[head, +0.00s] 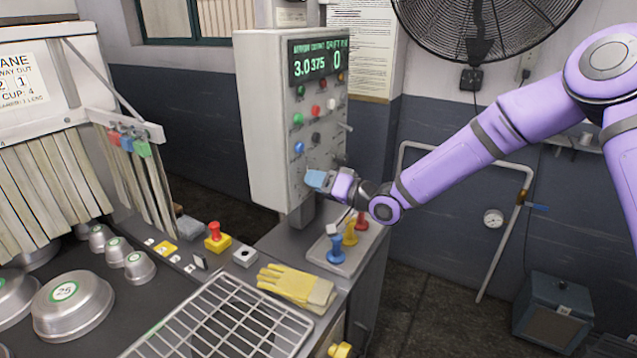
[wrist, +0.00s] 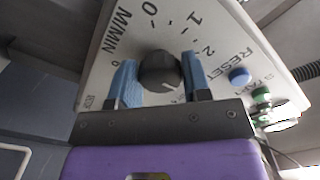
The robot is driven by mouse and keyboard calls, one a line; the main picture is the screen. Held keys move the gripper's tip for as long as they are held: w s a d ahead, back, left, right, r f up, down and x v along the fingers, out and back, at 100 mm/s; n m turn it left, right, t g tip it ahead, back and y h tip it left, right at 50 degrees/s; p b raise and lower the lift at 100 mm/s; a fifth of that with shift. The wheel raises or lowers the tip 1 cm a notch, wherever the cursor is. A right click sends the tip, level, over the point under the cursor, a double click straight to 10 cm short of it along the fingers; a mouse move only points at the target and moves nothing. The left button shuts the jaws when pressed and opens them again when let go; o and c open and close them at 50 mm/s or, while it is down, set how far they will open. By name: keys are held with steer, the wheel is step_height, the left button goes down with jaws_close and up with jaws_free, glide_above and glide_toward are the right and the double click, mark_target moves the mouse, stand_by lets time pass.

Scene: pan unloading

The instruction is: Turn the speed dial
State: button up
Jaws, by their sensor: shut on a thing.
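The speed dial (wrist: 160,72) is a dark round knob on the grey panel face, with the markings M/MIN, 0, 1 and 2 around it in the wrist view. My gripper (wrist: 158,82) has its two blue fingers on either side of the knob, shut on it. In the head view my gripper (head: 316,179) reaches the lower part of the control box (head: 262,120) from the right, and it hides the dial there. The box's display (head: 318,60) shows green figures, 3.0, 375 and 0.
Coloured buttons (head: 299,148) sit above my gripper on the panel, and a blue button (wrist: 239,77) by RESET is right of the dial. Below are blue, yellow and red levers (head: 336,248), yellow gloves (head: 298,287) and a wire rack (head: 222,322).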

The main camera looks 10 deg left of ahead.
stand_by(0.4)
steer(key=o, duration=0.9)
steer(key=v, duration=1.1)
